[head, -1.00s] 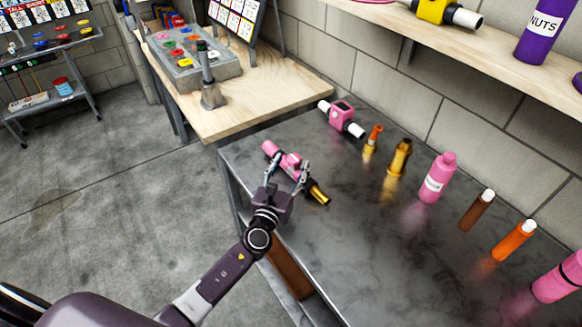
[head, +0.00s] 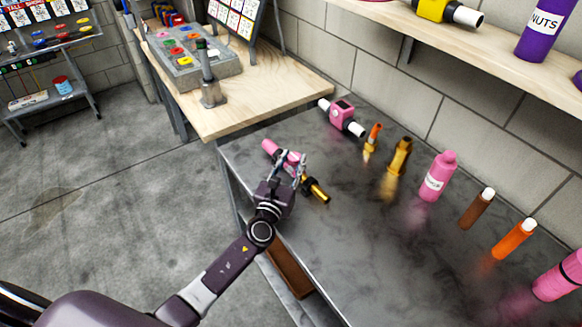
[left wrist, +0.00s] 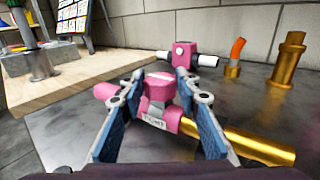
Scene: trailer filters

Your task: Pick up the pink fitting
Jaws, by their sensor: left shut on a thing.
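The pink fitting (head: 271,147) lies near the left edge of the dark metal table (head: 330,270), with a gold tube (head: 316,190) at its right end. In the left wrist view the pink fitting (left wrist: 159,89) shows a pink knob, a grey part and a white label, and the gold tube (left wrist: 245,144) runs off to the right. My left gripper (head: 292,165) is shut on the pink fitting. In the left wrist view the fingers (left wrist: 160,100) stand on both sides of its middle. Parts of the fitting are hidden behind the fingers. My right gripper is not in view.
A pink block with white ends (head: 343,115), an orange-tipped gold piece (head: 372,140), a gold fitting (head: 399,160) and a pink bottle (head: 438,176) stand along the wall side. A wooden table (head: 250,110) adjoins at the back. The table's front middle is clear.

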